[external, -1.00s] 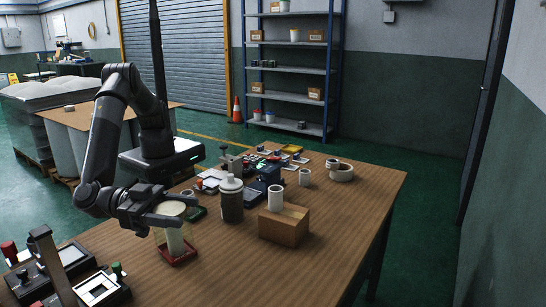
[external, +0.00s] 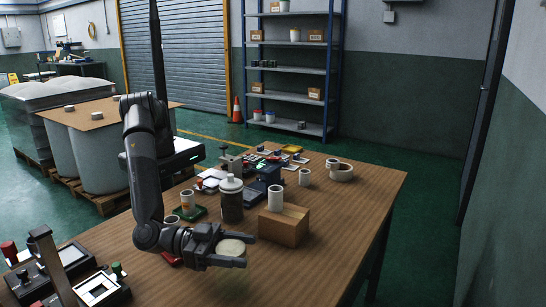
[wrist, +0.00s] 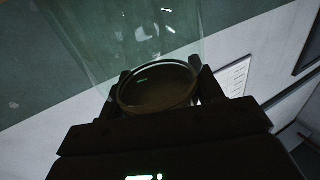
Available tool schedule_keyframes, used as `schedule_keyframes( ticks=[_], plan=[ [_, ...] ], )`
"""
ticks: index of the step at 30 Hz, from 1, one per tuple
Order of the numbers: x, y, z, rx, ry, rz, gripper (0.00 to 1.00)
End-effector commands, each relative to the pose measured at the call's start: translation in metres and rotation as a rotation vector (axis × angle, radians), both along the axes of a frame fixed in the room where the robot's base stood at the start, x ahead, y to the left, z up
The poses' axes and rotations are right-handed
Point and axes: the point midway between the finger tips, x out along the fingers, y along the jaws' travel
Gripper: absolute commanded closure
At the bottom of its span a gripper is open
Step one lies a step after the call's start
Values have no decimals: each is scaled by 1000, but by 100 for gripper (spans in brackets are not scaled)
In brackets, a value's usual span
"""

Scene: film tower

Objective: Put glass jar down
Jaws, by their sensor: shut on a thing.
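The glass jar is clear, and its round pale top (external: 232,246) shows between the fingers of my gripper (external: 236,255) in the external view. My gripper is shut on the jar near the front of the wooden table. The jar's clear body is faint there, so I cannot tell whether its bottom touches the table. In the wrist view, the jar's round end (wrist: 157,90) sits between the two dark fingers (wrist: 158,98), and its see-through wall extends away from them.
A red tray (external: 172,259) is left of my gripper, mostly hidden by my arm. A dark bottle (external: 231,203) stands behind. The table's front right (external: 325,262) is clear.

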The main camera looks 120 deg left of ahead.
Motion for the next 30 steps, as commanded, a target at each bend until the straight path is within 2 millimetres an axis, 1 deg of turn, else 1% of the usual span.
schedule_keyframes(
  ticks=[1, 3, 14, 15, 22, 30],
  plan=[
    [0, 0, -8, 2, 0, 0, 84],
    [0, 0, -15, 2, -1, 0, 84],
    [0, 0, -19, 0, -2, 1, 84],
    [0, 0, -19, -1, -1, 0, 37],
    [0, 0, -19, 0, -1, 0, 19],
    [0, 0, -17, 0, -1, 0, 18]
  ],
)
